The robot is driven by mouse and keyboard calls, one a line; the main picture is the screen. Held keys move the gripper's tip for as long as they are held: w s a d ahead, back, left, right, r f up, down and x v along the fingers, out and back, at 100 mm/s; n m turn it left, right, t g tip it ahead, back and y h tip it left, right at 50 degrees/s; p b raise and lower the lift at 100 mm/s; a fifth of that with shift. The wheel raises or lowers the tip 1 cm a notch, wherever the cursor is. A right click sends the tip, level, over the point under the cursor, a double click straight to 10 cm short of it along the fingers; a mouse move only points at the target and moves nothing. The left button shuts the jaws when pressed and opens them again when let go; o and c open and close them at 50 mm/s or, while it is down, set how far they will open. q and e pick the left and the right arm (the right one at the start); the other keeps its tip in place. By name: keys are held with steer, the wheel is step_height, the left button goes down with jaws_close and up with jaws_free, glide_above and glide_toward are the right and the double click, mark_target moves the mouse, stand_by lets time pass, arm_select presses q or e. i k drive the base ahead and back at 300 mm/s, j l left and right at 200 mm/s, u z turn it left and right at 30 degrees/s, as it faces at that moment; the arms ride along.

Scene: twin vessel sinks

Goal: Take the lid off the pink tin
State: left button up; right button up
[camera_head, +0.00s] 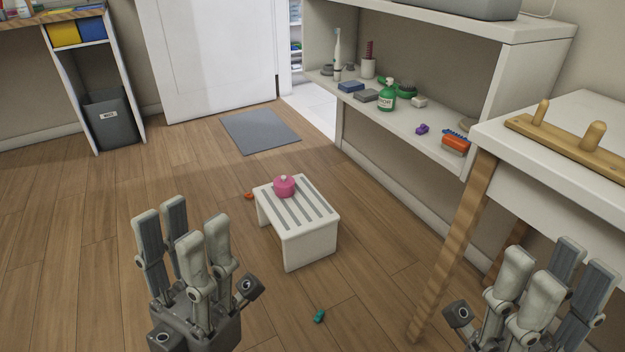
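The pink tin (284,188) stands on a low white stool (304,244) with grey stripes on its top. A small pale knob shows on top of the tin, and its lid appears to be on. My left gripper (186,222) is at the lower left, in front of and to the left of the stool, with its fingers spread and empty. My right gripper (543,265) is at the lower right, well away from the tin, also spread and empty. Neither gripper touches the tin.
A white table (570,165) with wooden pegs stands at the right. A low shelf (440,128) holds a green bottle (387,95) and other items. A grey mat (259,131) and a bin (110,120) are behind. A teal object (319,316) and an orange one (249,196) lie on the floor.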

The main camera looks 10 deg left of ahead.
mark_target(284, 181)
steer(key=i+j+z, duration=0.15)
steer(key=j+z, duration=0.2)
steer(key=i+j+z, duration=0.15)
steer(key=z, duration=0.2)
steer(key=i+j+z, duration=0.1)
steer(key=j+z, duration=0.6)
steer(key=j, duration=0.1)
